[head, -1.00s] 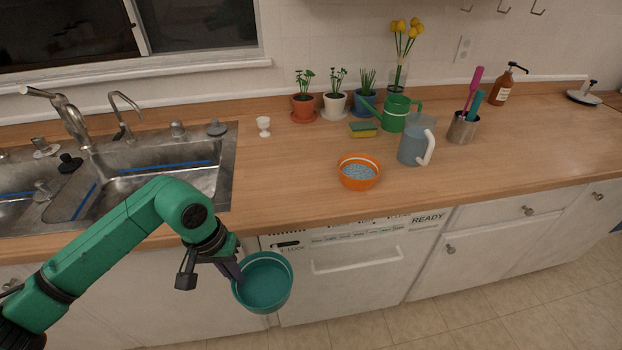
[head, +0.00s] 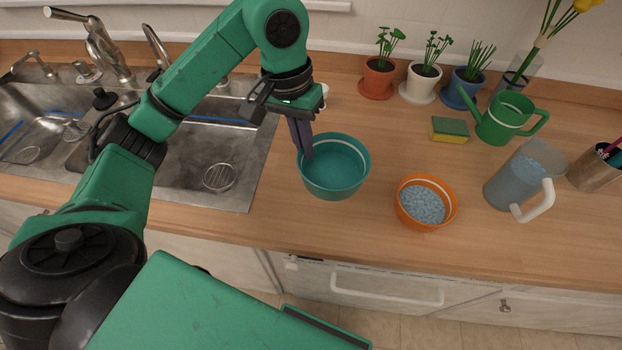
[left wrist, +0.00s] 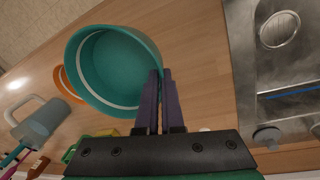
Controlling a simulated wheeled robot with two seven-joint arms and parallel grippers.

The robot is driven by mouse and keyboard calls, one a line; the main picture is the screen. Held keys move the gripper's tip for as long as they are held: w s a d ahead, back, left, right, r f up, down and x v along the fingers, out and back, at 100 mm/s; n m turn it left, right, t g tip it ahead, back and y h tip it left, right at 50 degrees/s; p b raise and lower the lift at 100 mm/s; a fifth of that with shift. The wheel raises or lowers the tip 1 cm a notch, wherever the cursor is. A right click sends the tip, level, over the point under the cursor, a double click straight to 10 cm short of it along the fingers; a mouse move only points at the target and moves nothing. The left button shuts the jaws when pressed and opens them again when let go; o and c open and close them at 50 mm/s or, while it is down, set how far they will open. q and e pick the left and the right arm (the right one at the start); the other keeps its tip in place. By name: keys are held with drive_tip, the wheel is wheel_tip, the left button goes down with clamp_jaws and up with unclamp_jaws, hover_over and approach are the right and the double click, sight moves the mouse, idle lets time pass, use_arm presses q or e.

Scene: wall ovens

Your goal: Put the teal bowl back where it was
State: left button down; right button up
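The teal bowl (head: 334,168) is upright at the counter between the sink and the orange bowl, and it looks empty. I cannot tell whether its base touches the wood. My left gripper (head: 307,152) is at the bowl's left rim, with its fingers closed over the rim. In the left wrist view the bowl (left wrist: 112,68) shows large, with its wall at the fingertips (left wrist: 160,76). My right gripper is in neither view.
An orange bowl (head: 424,203) with pale blue bits stands just right of the teal bowl. A water jug (head: 517,180), green watering can (head: 505,119), sponge (head: 449,130) and potted plants are further right and behind. The sink (head: 215,150) is left. Bare counter (head: 350,222) lies in front.

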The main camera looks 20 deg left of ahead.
sight(307, 164)
use_arm(q)
drive_tip(key=f, duration=0.4)
drive_tip(key=w+f+p, duration=0.1)
drive_tip(key=f, duration=0.1)
drive_tip(key=shift+f, duration=0.4)
drive_tip(key=f, duration=0.2)
drive_tip(key=f+p, duration=0.1)
drive_tip(key=shift+s+f, duration=0.2)
drive_tip(key=shift+f, duration=0.15)
drive_tip(key=shift+w, duration=0.1)
drive_tip(key=shift+f+b, duration=0.3)
drive_tip(key=c, duration=1.1)
unclamp_jaws()
drive_tip(key=shift+r, duration=0.1)
drive_tip(key=shift+o, duration=0.2)
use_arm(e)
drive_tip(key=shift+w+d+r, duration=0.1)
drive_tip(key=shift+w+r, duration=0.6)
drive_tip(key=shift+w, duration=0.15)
